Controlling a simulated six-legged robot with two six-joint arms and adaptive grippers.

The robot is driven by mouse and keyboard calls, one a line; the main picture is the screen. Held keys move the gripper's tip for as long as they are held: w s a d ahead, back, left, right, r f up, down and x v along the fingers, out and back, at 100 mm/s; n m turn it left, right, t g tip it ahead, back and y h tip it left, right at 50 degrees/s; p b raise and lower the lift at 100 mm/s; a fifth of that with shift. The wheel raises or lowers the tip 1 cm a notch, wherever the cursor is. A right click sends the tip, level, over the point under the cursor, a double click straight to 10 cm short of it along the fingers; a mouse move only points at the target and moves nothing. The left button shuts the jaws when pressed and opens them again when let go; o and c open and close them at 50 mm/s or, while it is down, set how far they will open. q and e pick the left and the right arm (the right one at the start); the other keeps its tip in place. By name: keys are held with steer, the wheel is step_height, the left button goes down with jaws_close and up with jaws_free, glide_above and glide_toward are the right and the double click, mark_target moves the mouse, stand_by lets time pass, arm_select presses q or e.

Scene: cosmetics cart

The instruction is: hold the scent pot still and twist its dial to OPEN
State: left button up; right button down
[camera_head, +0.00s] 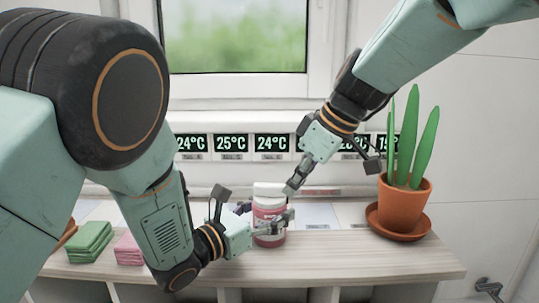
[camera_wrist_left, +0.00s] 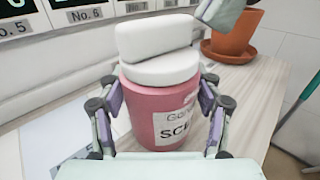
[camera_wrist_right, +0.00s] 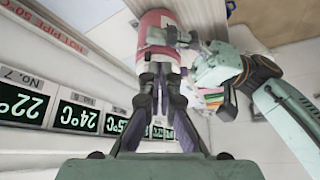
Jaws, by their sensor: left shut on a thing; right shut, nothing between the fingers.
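The scent pot (camera_head: 268,209) is a pink jar with a white label, upright on the wooden cart top. It also shows in the left wrist view (camera_wrist_left: 142,95) and the right wrist view (camera_wrist_right: 152,28). Its white dial (camera_wrist_left: 155,38) is a raised bar on a round lid. My left gripper (camera_head: 270,226) is shut around the pot's body, a finger on each side. My right gripper (camera_head: 290,189) is shut and empty, its fingertips beside the right end of the dial bar. I cannot tell whether they touch it. No OPEN mark is readable.
A potted plant (camera_head: 405,205) stands on a saucer at the right. Green cloths (camera_head: 90,240) and pink cloths (camera_head: 128,248) lie at the left. Temperature displays (camera_head: 231,143) line the wall behind. The cart's front right is clear.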

steer(key=shift+w, duration=0.25)
stand_by(0.3)
steer(key=shift+s+d, duration=0.1)
step_height(320, 180, up, 6)
steer(key=shift+s+d, duration=0.15)
steer(key=shift+d, duration=0.15)
stand_by(0.5)
arm_select(q)
steer(key=o, duration=1.6)
steer(key=shift+c, duration=0.2)
